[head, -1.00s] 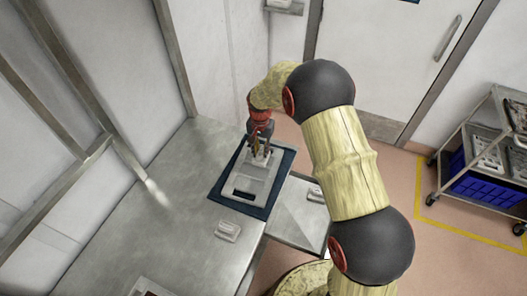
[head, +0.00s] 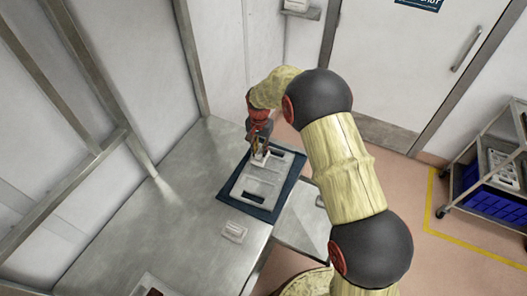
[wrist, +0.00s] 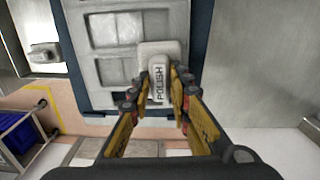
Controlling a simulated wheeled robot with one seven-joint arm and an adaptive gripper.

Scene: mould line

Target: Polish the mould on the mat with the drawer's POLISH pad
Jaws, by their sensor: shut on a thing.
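The grey mould (head: 262,186) lies flat on the dark blue mat (head: 229,197) on the steel bench. The wrist view shows the mould's recessed panels (wrist: 118,35) and the mat (wrist: 198,45). My gripper (head: 259,152) is over the far left part of the mould. In the wrist view my gripper (wrist: 160,82) is shut on a pale pad (wrist: 159,50) with POLISH on its grip. The pad overlaps the mould's edge there and looks to rest on it, though its underside is hidden. The open drawer (head: 298,228) is right of the mat.
A second pale pad (head: 234,231) lies on the bench in front of the mat. Another block (wrist: 44,53) sits in the drawer. A wall stands left of the bench (head: 160,235). A trolley with a blue crate (head: 492,202) stands far right.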

